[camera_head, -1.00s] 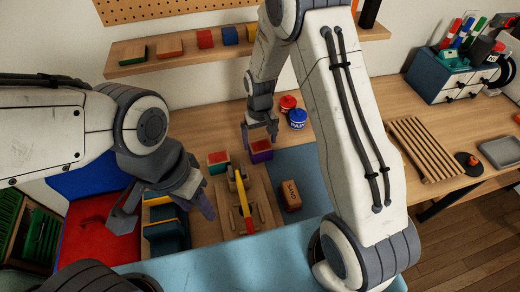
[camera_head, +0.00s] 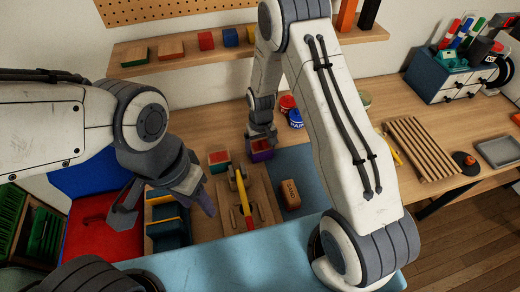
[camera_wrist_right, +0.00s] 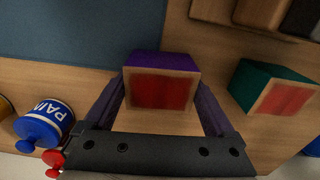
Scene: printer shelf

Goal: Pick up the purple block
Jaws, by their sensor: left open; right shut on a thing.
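The purple block (camera_head: 262,153) has a red top panel edged with wood and sits on the wooden table beyond the toy plane. My right gripper (camera_head: 262,137) is over it from above. In the right wrist view the purple block (camera_wrist_right: 162,82) lies between the two fingers of my right gripper (camera_wrist_right: 163,100), which are shut on it. It looks still at table level; any gap beneath is hidden.
A green block with a red face (camera_head: 219,158) stands just left of the purple block. Blue (camera_head: 295,118) and red paint pots (camera_head: 287,103) stand behind. A blue mat (camera_head: 310,170) lies right.

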